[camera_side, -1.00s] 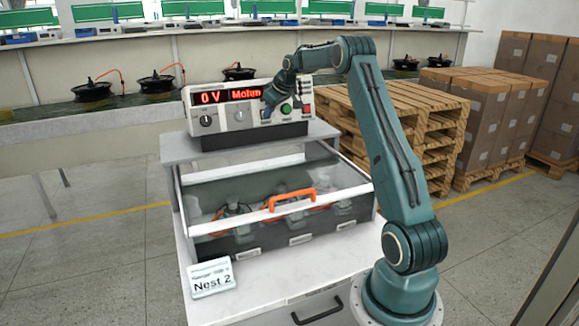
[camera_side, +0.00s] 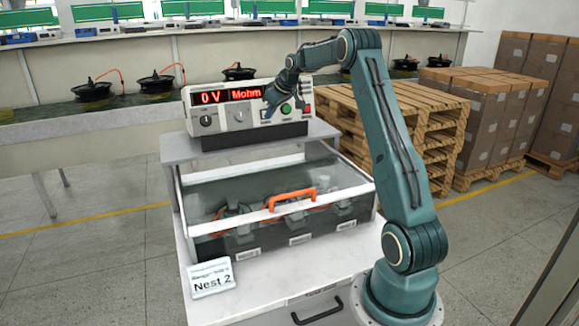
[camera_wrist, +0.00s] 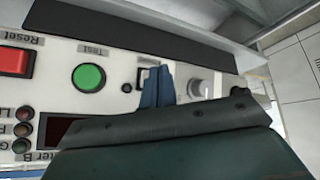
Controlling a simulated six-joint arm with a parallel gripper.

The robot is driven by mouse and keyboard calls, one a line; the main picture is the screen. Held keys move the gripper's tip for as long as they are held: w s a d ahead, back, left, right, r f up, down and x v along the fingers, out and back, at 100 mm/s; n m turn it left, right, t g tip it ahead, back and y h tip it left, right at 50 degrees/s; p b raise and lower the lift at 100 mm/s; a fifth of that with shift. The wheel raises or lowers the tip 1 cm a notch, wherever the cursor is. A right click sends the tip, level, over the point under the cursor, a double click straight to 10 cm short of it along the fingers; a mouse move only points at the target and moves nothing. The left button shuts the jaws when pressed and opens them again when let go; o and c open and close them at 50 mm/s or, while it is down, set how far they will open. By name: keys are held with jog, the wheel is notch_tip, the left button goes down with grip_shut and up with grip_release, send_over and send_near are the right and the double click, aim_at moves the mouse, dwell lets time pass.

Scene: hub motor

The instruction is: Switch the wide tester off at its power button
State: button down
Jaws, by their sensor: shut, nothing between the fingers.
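The wide tester (camera_side: 222,119) stands on a grey shelf, its red display (camera_side: 226,96) lit and reading "0 V" and "Mohm". My gripper (camera_side: 268,108) is at the right part of its front panel. In the wrist view, the panel appears upside down. My blue fingers (camera_wrist: 157,84) are closed together with nothing between them, right beside a small black switch (camera_wrist: 144,76), which they partly cover. I cannot tell whether they touch it. The switch's label is not readable. A green Test button (camera_wrist: 88,77) and a red Reset button (camera_wrist: 14,62) lie to the left.
A grey knob (camera_wrist: 200,88) is just right of my fingers in the wrist view. Below the tester is a clear-lidded box with an orange handle (camera_side: 291,199). A "Nest 2" sign (camera_side: 212,279) stands in front. Wooden pallets (camera_side: 415,125) stand to the right.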

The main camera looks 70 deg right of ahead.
jog(key=shift+s+a+r, duration=0.3)
jog(key=shift+s+a, duration=0.55)
jog(key=shift+s+a+r, duration=0.3)
jog(key=shift+s+a, duration=0.55)
jog(key=s+a+r, duration=0.1)
jog(key=s+a, duration=0.3)
jog(key=shift+s+a+r, duration=0.35)
jog(key=shift+s+a, duration=0.05)
jog(key=s+a+r+n+y, duration=0.1)
jog(key=s+a+r, duration=0.2)
jog(key=a, duration=0.9)
jog(key=s+a+r, duration=0.2)
jog(key=a+r, duration=0.1)
jog(key=a, duration=0.9)
jog(key=s+a+f+y, duration=0.1)
jog(key=s+a+f, duration=0.3)
jog(key=s+a, duration=0.8)
jog(key=s, duration=0.4)
jog(key=shift+a+f+n+g, duration=0.15)
jog(key=shift+f+n+g, duration=0.05)
jog(key=shift+n+g, duration=0.2)
